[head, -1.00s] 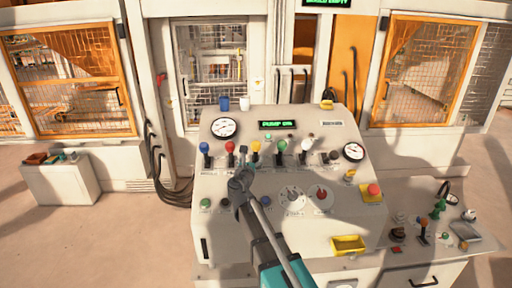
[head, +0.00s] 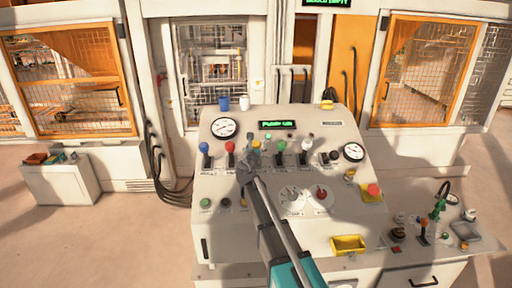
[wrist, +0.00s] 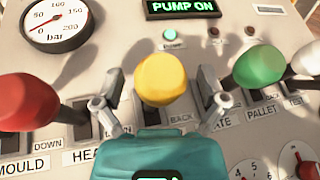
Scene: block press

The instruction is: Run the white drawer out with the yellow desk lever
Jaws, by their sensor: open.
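The yellow desk lever (wrist: 162,80) stands upright in the wrist view, its round knob midway between the fingers of my gripper (wrist: 163,112). The fingers are open, one on each side of the lever and apart from the knob. In the head view my gripper (head: 252,160) covers most of the yellow lever on the sloped desk (head: 225,240). The label under the lever is mostly hidden, with only "BACK" readable. I cannot pick out the white drawer for certain.
A red lever (wrist: 28,102) stands close on the left and a green lever (wrist: 258,65) on the right. A pressure gauge (wrist: 57,22) and a display (wrist: 182,8) reading "PUMP ON" sit behind. A yellow tray (head: 348,245) lies on the lower right of the desk.

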